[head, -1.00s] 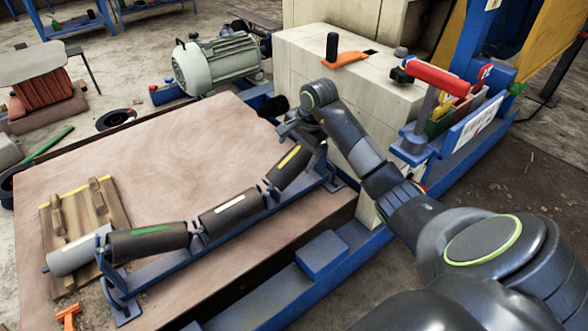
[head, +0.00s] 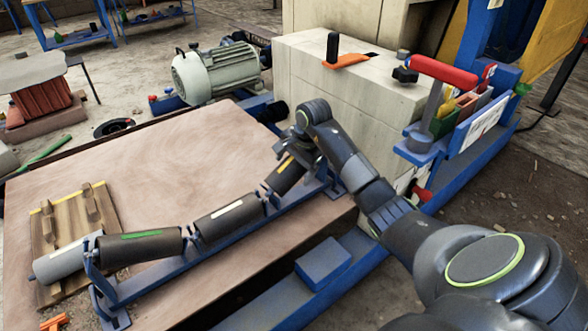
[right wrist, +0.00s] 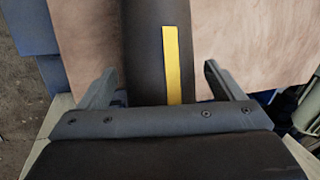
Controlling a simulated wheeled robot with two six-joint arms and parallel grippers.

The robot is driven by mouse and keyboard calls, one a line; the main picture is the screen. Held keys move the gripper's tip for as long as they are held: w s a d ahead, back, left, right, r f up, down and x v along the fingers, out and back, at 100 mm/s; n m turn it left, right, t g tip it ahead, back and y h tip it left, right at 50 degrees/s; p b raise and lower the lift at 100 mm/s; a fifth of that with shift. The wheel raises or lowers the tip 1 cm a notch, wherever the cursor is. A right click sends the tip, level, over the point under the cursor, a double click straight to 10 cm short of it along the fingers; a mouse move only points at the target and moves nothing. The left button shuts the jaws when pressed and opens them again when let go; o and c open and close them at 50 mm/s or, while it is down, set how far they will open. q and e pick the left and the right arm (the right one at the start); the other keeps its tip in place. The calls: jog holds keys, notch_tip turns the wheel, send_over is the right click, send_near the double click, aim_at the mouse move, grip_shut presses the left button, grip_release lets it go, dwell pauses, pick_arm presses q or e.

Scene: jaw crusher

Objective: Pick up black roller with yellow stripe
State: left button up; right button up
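The black roller with the yellow stripe (head: 283,176) sits at the far right end of a blue roller frame (head: 180,281). My right gripper (head: 298,158) is over its upper end and hides part of it. In the right wrist view, the roller (right wrist: 145,50) with its yellow stripe lies between the two spread fingers of my right gripper (right wrist: 160,85). A gap shows on each side, so the fingers are open and not closed on it. My left gripper is not in view.
Rollers with a white stripe (head: 230,219) and a green stripe (head: 140,249) share the frame, with a grey roller (head: 66,261) at its left end. A pale machine block (head: 350,115) stands close behind my right arm.

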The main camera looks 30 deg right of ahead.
jog(key=c, duration=1.7)
jog(key=shift+r, duration=0.1)
